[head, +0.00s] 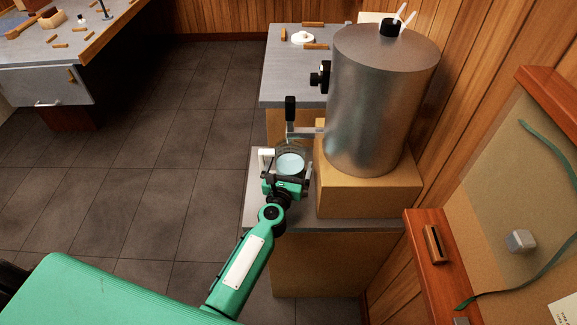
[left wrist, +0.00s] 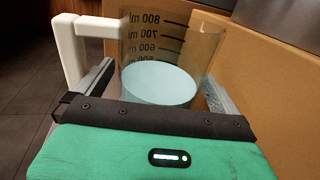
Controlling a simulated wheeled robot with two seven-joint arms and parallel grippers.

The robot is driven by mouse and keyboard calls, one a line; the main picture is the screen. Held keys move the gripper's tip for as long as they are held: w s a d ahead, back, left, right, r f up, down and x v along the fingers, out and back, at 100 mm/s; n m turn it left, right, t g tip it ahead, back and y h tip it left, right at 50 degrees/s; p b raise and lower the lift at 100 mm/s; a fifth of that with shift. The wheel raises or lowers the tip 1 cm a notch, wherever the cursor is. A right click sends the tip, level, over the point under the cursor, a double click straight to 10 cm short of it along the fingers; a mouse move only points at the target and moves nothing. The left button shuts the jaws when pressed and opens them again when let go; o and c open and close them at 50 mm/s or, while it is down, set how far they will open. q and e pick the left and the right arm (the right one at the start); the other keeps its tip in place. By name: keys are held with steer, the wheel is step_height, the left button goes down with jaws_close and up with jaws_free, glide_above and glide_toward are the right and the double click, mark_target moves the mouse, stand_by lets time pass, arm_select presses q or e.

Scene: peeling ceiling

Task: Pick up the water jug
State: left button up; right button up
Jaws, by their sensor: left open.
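The water jug (head: 291,164) is a clear measuring jug with black volume marks and a white handle. It stands on the grey counter below the tap of a large metal urn, and pale blue water shows inside it. It also fills the middle of the left wrist view (left wrist: 160,75), with its handle at the left. My left gripper (head: 287,180) is open, with one finger on each side of the jug. I cannot tell whether the fingers touch it. The jug's lower part is hidden behind the gripper body. My right gripper is not in view.
The metal urn (head: 380,100) stands on a tan block (head: 370,196) right of the jug, its black-handled tap (head: 290,110) close above the jug. A grey counter (head: 290,85) lies behind. A wooden-framed board (head: 500,200) is at the right. Open tiled floor (head: 170,150) lies left.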

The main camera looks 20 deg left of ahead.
arm_select(q)
steer(key=shift+w, duration=0.25)
steer(key=shift+c, duration=0.4)
steer(key=c, duration=0.9)
steer(key=shift+c, duration=0.2)
steer(key=shift+r, duration=0.15)
